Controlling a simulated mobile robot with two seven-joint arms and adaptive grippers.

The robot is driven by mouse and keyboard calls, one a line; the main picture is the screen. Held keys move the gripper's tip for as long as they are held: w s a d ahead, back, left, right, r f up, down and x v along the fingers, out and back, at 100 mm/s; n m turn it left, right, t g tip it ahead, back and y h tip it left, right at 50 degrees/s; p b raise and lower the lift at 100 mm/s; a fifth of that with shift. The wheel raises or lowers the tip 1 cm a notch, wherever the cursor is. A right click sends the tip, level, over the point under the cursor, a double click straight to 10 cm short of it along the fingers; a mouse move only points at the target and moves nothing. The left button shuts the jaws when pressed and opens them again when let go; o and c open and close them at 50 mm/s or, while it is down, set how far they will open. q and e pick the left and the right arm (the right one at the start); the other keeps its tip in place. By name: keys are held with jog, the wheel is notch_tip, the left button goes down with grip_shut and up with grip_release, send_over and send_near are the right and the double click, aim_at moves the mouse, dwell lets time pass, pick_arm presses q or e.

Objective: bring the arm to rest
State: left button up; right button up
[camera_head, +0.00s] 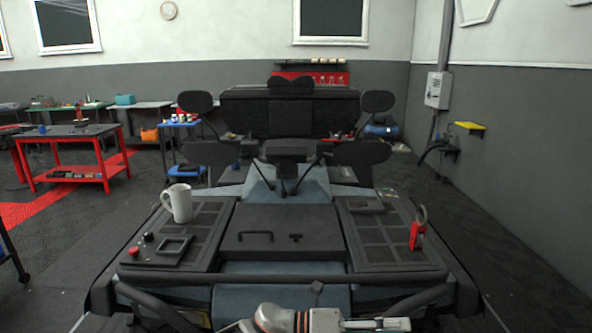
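My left arm comes in along the bottom edge of the head view. Its gripper (390,324) points to the right, low in front of the dark machine (283,240). The picture's edge cuts off part of it, and I cannot tell whether its fingers are apart or together. I see nothing clearly held in it. My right gripper is not in view.
A white mug (179,204) stands upright on the machine's left panel. A red padlock-like item (418,230) stands on the right panel. A red button (134,251) sits at the front left. A red workbench (72,150) stands farther left.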

pick_arm(q)
jog(key=a+f+n+t+y, duration=0.5)
jog(key=a+f+n+t, duration=0.4)
jog(key=n, duration=0.5)
jog(key=a+f+n+t+y, duration=0.4)
jog(key=a+f+n+t, duration=0.25)
jog(key=a+n, duration=0.65)
jog(key=s+a+f+n+g+y, duration=0.2)
jog(key=s+a+f+n, duration=0.4)
jog(key=s+a, duration=0.3)
jog(key=s+a+f+n+g+y, duration=0.2)
jog(key=s+a+f+n+y, duration=0.3)
jog(key=s+a+f, duration=0.4)
jog(key=shift+a+f+n+y, duration=0.15)
jog(key=shift+a+n+y, duration=0.15)
jog(key=shift+a+n, duration=0.5)
jog(key=shift+a, duration=0.2)
